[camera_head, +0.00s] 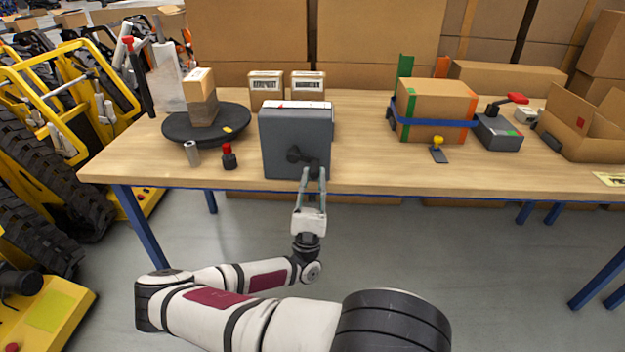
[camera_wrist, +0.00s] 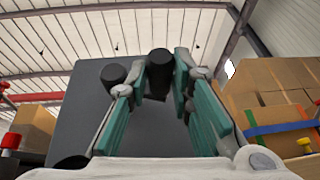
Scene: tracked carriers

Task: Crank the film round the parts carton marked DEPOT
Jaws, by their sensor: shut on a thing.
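A brown carton (camera_head: 201,110) stands upright on a dark round turntable (camera_head: 178,128) at the left of the table; no DEPOT mark is readable on it. A pale translucent film sheet (camera_head: 167,78) hangs beside it, near a dark post (camera_head: 138,78). A grey box (camera_head: 283,125) stands right of the turntable with a black crank (camera_head: 296,154) on its front. My gripper (camera_head: 313,174) is at the crank, shut on its handle. In the wrist view the black crank handle (camera_wrist: 159,68) sits between the green-padded fingers, with another black knob (camera_wrist: 113,75) to its left.
A grey cylinder (camera_head: 192,153) and a red-topped black piece (camera_head: 228,157) stand at the table's front edge. Two small labelled boxes (camera_head: 266,86) stand behind. A blue-strapped carton (camera_head: 430,105), a red-handled device (camera_head: 498,127) and an open carton (camera_head: 585,130) are at right.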

